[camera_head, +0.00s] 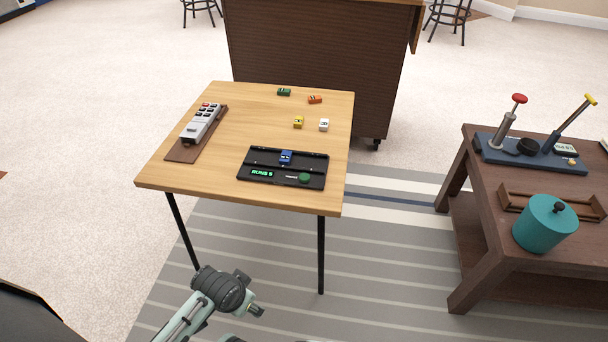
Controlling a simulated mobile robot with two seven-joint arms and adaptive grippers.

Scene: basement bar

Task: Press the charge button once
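A black charging device (262,182) lies near the front right of the wooden table. Its small display (262,173) shows green text that seems to read "RUNS 5". A round green button (304,179) sits at its front right; its label is too small to read. A small blue toy car (286,157) stands in the device's rear strip. Part of one of my arms shows at the bottom, below the table and apart from it. I see no gripper fingers at its visible parts, and both grippers are out of view.
The wooden table (245,117) also holds a grey keypad device (202,123) on a brown board and small green, orange, yellow and white cars. A dark side table (475,187) with a teal pot (544,224) stands right. Striped rug lies between the tables.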

